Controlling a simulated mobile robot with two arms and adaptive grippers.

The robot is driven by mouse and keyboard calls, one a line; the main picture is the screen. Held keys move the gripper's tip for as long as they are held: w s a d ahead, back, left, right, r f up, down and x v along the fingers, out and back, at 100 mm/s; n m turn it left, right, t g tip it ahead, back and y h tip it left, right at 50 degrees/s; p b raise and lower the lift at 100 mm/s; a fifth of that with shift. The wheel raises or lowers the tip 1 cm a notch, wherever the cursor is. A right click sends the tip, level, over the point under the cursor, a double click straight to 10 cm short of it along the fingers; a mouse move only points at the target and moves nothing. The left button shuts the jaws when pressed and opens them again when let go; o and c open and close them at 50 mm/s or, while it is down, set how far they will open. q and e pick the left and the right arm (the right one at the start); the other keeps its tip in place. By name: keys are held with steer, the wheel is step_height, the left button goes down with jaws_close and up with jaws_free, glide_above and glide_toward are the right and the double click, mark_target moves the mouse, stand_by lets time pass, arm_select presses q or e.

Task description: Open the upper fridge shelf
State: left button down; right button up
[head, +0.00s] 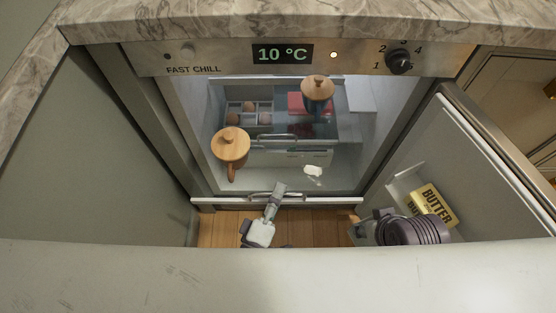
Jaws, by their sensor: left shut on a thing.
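The fridge stands open below the counter. Its upper shelf is a clear pane with a pale front rail (225,201) and a metal handle (262,195). My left gripper (277,189) reaches up from the bottom of the head view and is shut on the handle, its fingers partly hiding it. How far out the shelf sits is hard to tell. My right gripper (365,228) is at the lower right by the open door, partly hidden by the dark ribbed part of my arm; its fingers are unclear.
A wooden-lidded jug (230,145) is at left and a blue wooden-lidded one (318,88) farther back. Eggs sit in a tray (235,118). The open door (465,150) at right holds a yellow butter box (432,204). Wooden floor (218,228) shows below the rail.

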arm_select(q)
steer(key=s, duration=0.9)
steer(key=shift+s+p, duration=0.35)
steer(key=shift+p, duration=0.1)
arm_select(e)
steer(key=shift+s+d+r+g, duration=0.15)
steer(key=shift+s+r+g, duration=0.2)
steer(key=shift+s, duration=0.2)
arm_select(q)
steer(key=c, duration=1.5)
jaws_free()
steer(key=shift+c, duration=0.2)
arm_select(e)
steer(key=shift+r, duration=0.1)
arm_select(q)
steer(key=v, duration=1.2)
